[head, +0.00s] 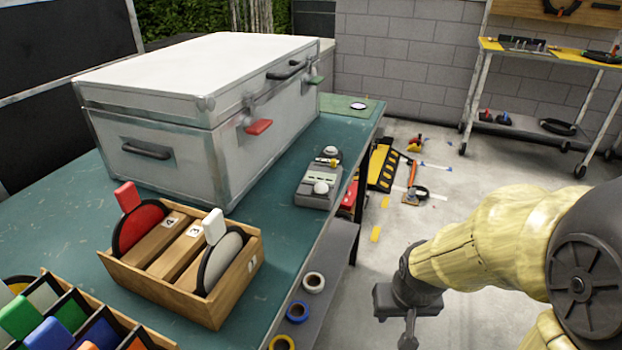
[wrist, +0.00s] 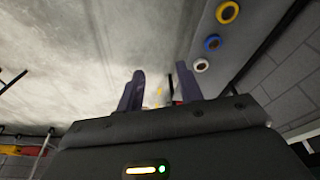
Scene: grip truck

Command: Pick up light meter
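The light meter (head: 319,186) is a grey handheld device with a pale round dome, lying on the teal table top near its right edge, in front of the large case. My gripper (head: 408,338) hangs over the floor to the right of the table, well apart from the meter. In the wrist view my gripper (wrist: 162,92) shows two dark fingers spread apart with nothing between them. The light meter cannot be made out in the wrist view.
A large silver case (head: 195,115) fills the back of the table (head: 290,215). A wooden box (head: 185,265) with discs stands at the front. Tape rolls (head: 313,282) lie on a lower shelf along the table's right side. A wheeled rack (head: 540,130) stands at the back right.

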